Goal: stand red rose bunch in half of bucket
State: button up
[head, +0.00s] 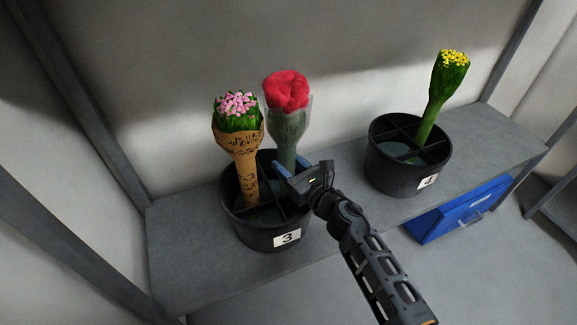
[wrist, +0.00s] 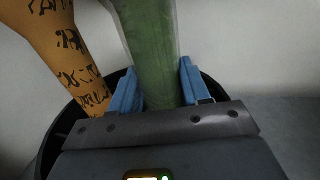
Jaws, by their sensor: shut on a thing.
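The red rose bunch (head: 287,92), red blooms over a green wrapped stem, is upright at the back part of the black bucket marked 3 (head: 236,229). My gripper (head: 289,173) is shut on its lower stem at the bucket's rim. In the wrist view the green stem (wrist: 151,45) is between the blue fingers of my gripper (wrist: 156,88). The bunch's foot is hidden by the gripper and bucket, so I cannot tell whether it touches the bottom. A pink bunch in brown paper (head: 239,142) stands in the same bucket, to the left; its wrap (wrist: 58,45) also shows in the wrist view.
The buckets stand on a grey shelf (head: 185,255) against a wall. A second divided black bucket marked 4 (head: 392,178) at the right holds a yellow bunch (head: 443,88). A blue box (head: 458,211) is below the shelf. Shelf room is free between the buckets.

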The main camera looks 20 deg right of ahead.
jog(key=shift+f, duration=0.15)
jog(key=o, duration=1.3)
jog(key=shift+s+d, duration=0.1)
jog(key=shift+s, duration=0.15)
jog(key=p+v, duration=0.1)
jog(key=v, duration=1)
jog(key=shift+s, duration=0.3)
